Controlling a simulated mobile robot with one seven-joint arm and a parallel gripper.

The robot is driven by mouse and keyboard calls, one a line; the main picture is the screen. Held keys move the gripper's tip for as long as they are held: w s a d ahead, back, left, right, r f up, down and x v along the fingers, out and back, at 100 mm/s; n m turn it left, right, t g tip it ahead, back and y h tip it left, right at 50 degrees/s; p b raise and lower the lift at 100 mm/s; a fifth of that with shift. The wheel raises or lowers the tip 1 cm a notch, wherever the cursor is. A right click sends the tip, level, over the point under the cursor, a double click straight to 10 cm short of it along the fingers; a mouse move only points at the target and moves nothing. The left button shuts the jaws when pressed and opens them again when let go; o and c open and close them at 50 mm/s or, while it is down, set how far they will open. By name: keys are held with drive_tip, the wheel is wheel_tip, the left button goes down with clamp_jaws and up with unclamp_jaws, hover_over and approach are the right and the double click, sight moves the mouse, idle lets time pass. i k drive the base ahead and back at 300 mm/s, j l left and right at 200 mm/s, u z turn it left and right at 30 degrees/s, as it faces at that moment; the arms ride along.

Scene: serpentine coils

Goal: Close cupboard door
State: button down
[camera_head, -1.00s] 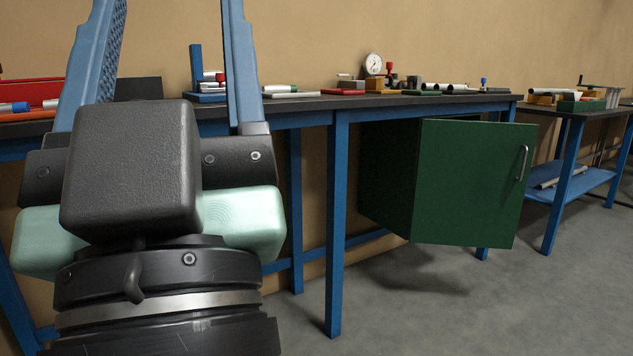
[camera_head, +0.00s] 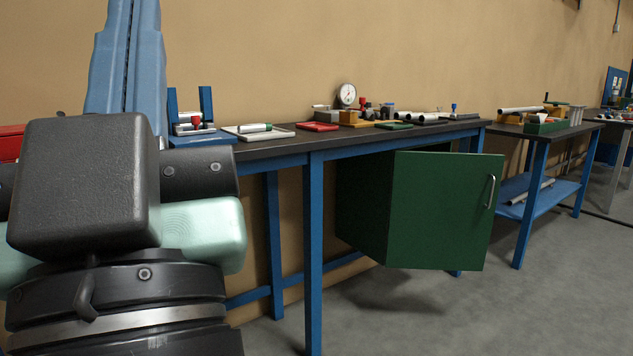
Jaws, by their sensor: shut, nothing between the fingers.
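A green cupboard (camera_head: 362,215) hangs under the dark-topped workbench (camera_head: 350,138). Its green door (camera_head: 440,212) faces me and stands out from the bench, partly open. A silver bar handle (camera_head: 490,191) is on the door's right side. The inside of the cupboard is hidden behind the door. My gripper (camera_head: 128,15) is large at the left of the picture, pointing up, with its two blue fingers shut together and empty. It is apart from the door, well to its left. The fingertips run to the top edge.
Blue bench legs (camera_head: 314,255) stand between my gripper and the cupboard. Small tools, a dial gauge (camera_head: 346,95) and trays (camera_head: 258,132) lie on the benchtop. A second blue bench (camera_head: 540,180) stands at the right. The grey floor (camera_head: 400,315) before the door is clear.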

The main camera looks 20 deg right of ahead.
sight(443, 204)
drive_tip(key=i+l, duration=0.2)
drive_tip(key=l, duration=0.35)
drive_tip(key=i+l, duration=0.25)
drive_tip(key=l, duration=0.3)
drive_tip(key=i+l, duration=0.2)
drive_tip(key=l, duration=0.35)
drive_tip(key=i+l+z, duration=0.1)
drive_tip(key=l, duration=0.45)
drive_tip(key=i+l, duration=0.35)
drive_tip(key=l, duration=0.15)
drive_tip(key=i+l, duration=0.25)
drive_tip(key=l, duration=0.3)
drive_tip(key=i+l, duration=0.2)
drive_tip(key=l, duration=0.35)
drive_tip(key=i+l, duration=0.25)
drive_tip(key=l, duration=0.25)
drive_tip(key=z, duration=0.05)
